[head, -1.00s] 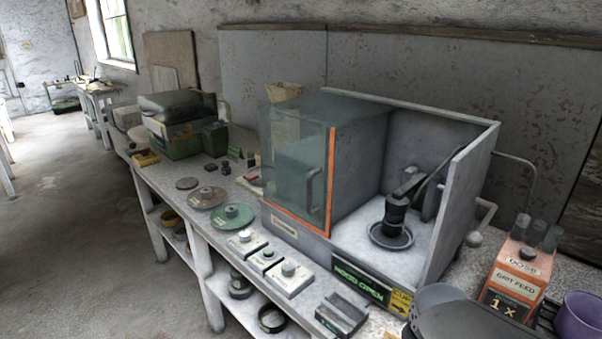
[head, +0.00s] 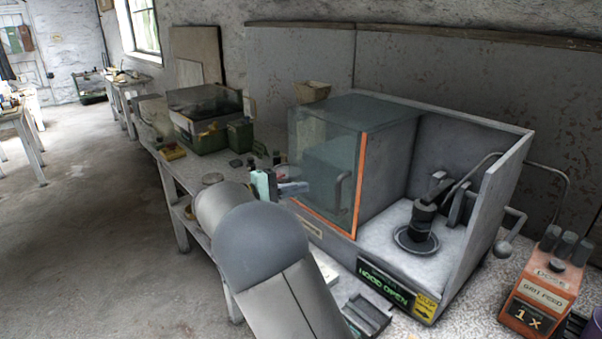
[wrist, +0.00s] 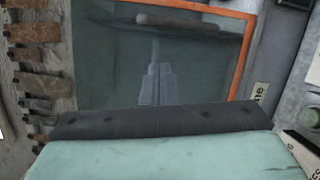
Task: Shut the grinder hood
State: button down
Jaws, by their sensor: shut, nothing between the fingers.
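The grinder hood (head: 325,165) is a clear, greenish glass box with an orange edge. It stands at the left part of the grey grinder housing (head: 505,190), and the right part is uncovered. A grey bar handle (head: 339,192) shows by the glass near the orange edge; it also shows at the top of the wrist view (wrist: 180,22). A sign (head: 385,283) reads "HOOD OPEN". My gripper (head: 306,187) is shut and empty, in front of the hood's lower left glass, left of the handle. Whether it touches the glass cannot be told.
A black spindle over a round dish (head: 416,240) stands in the uncovered bay. An orange feed box (head: 540,290) stands at the right. Green boxes (head: 205,130) stand further left on the bench. My arm covers part of the bench front.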

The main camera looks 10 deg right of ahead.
jog(key=w+a, duration=0.1)
jog(key=a, duration=0.2)
jog(key=p, duration=0.3)
send_near(345, 172)
jog(key=shift+t+h, duration=0.4)
jog(key=w+d, duration=0.2)
jog(key=w, duration=0.1)
jog(key=w+d+f, duration=0.1)
jog(key=w, duration=0.1)
jog(key=shift+d+f, duration=0.1)
jog(key=shift+s+d+r+p, duration=0.15)
jog(key=shift+s+d, duration=0.35)
jog(key=shift+s, duration=0.1)
jog(key=shift+s+d+r+p, duration=0.15)
jog(key=shift+s+d, duration=0.35)
jog(key=shift+s, duration=0.1)
jog(key=shift+s+d, duration=0.25)
jog(key=shift+s, duration=0.1)
jog(key=shift+f, duration=0.1)
